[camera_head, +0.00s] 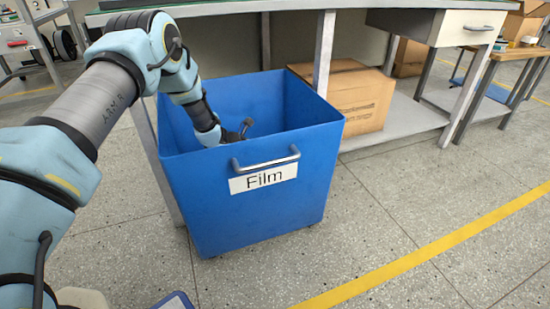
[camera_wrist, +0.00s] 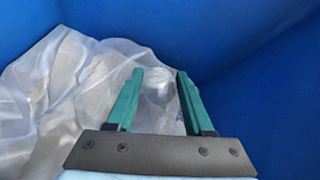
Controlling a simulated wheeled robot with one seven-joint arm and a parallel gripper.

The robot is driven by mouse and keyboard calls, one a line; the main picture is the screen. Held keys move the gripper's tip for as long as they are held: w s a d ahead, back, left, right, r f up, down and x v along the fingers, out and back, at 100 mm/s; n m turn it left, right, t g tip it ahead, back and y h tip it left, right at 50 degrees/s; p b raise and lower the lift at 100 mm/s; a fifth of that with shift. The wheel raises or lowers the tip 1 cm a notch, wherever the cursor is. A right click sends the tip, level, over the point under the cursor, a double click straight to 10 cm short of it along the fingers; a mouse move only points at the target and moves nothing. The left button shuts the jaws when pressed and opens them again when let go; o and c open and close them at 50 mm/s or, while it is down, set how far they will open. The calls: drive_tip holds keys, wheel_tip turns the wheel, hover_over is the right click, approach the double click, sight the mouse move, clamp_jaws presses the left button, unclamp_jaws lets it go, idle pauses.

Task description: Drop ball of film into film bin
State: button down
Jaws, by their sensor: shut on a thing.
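The blue film bin (camera_head: 262,205) stands on the floor, its front marked "Film" below a grey handle.
A workbench with grey legs (camera_head: 323,50) stands right behind the bin. A cardboard box (camera_head: 360,98) sits on its low shelf, right of the bin. A wooden table (camera_head: 510,60) is at the far right. The floor in front is open, crossed by a yellow line (camera_head: 420,255).

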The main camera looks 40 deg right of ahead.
drive_tip(key=shift+c, duration=1.4)
unclamp_jaws()
drive_tip(key=shift+f, duration=0.15)
drive_tip(key=shift+w+a+r, duration=0.15)
drive_tip(key=shift+a+r, duration=0.05)
drive_tip(key=shift+r, duration=0.15)
drive_tip(key=p+v, duration=0.2)
drive_tip(key=v, duration=0.4)
drive_tip(key=shift+a+r, duration=0.15)
drive_tip(key=shift+a, duration=0.25)
